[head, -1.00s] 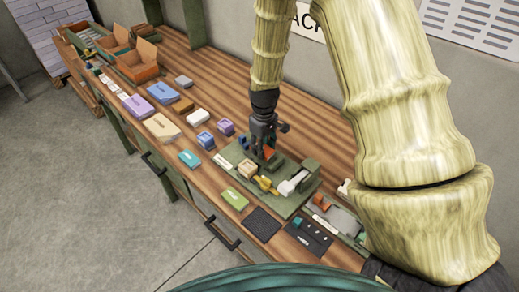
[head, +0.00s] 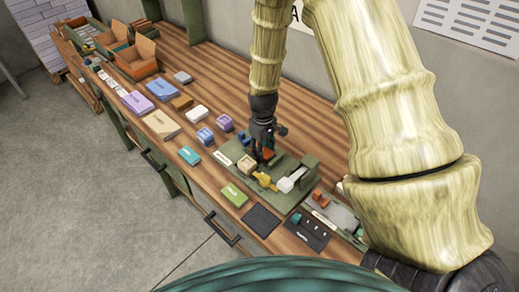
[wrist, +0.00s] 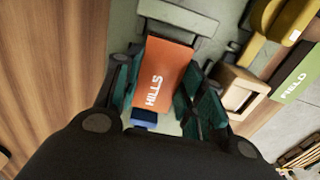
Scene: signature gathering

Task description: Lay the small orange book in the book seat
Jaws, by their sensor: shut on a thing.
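The small orange book (wrist: 168,75), marked HILLS, lies flat-side up between the fingers of my gripper (wrist: 160,88) in the wrist view. The fingers are shut on its two long sides. In the head view the book (head: 268,154) is a small orange patch by my gripper (head: 262,152), over the green board (head: 285,206). A grey-green raised frame (wrist: 180,14), which looks like part of the book seat, borders the book's far end. A blue piece (wrist: 143,117) shows at the near end. Whether the book touches the seat floor I cannot tell.
A wooden block with a hollow (wrist: 239,92) and a yellow piece (wrist: 290,22) stand close to the right finger in the wrist view. A green book marked FIELD (wrist: 297,82) lies beyond. Several coloured books lie along the bench, with open orange boxes (head: 137,60) at its far end.

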